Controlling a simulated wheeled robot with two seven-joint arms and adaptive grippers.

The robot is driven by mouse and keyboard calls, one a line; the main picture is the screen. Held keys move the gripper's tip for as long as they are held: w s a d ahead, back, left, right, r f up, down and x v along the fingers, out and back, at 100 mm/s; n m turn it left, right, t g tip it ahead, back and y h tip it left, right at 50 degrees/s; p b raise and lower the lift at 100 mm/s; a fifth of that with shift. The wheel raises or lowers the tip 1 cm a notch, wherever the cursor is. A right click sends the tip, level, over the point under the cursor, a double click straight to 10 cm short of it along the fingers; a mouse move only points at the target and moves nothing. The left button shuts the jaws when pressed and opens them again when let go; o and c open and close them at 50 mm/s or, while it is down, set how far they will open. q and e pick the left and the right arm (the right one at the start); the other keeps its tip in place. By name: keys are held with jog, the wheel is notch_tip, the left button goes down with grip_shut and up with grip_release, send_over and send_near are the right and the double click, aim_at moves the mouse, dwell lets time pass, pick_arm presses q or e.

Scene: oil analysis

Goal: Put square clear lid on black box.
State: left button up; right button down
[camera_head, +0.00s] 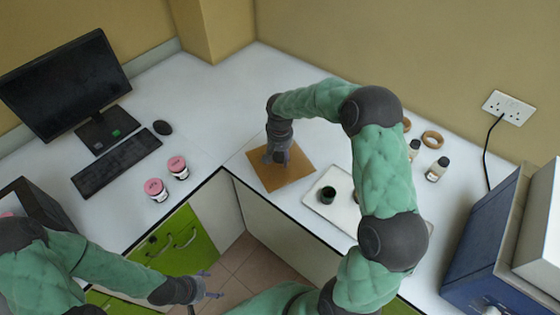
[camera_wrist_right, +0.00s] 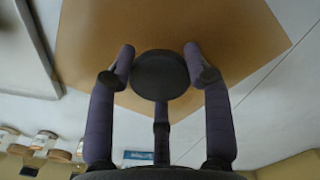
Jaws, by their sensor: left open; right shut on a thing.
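My right gripper (camera_head: 278,155) is low over a square brown board (camera_head: 295,174). In the right wrist view its fingers (camera_wrist_right: 160,62) are closed around a round black piece (camera_wrist_right: 160,78), with the board (camera_wrist_right: 240,35) behind it. In the head view this piece is hidden by the gripper. My left gripper (camera_head: 212,284) is open and empty, in front of the counter above the floor. I cannot make out a square clear lid. A dark box-like thing (camera_head: 38,198) stands at the left edge, partly hidden by my left arm; I cannot tell whether it is the black box.
A white tray (camera_head: 318,209) with a dark green round container (camera_head: 327,194) is right of the board, partly behind my right arm. Pink-lidded jars (camera_head: 178,167), a keyboard (camera_head: 117,163) and a monitor (camera_head: 65,85) stand left. Small bottles (camera_head: 437,169) and a blue machine (camera_head: 485,240) are right.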

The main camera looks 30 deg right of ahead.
jog(key=shift+f, duration=1.1)
jog(key=shift+f+b, duration=0.1)
jog(key=shift+b, duration=0.2)
jog(key=c, duration=0.5)
grip_release()
jog(key=shift+f, duration=0.1)
jog(key=shift+c, duration=0.2)
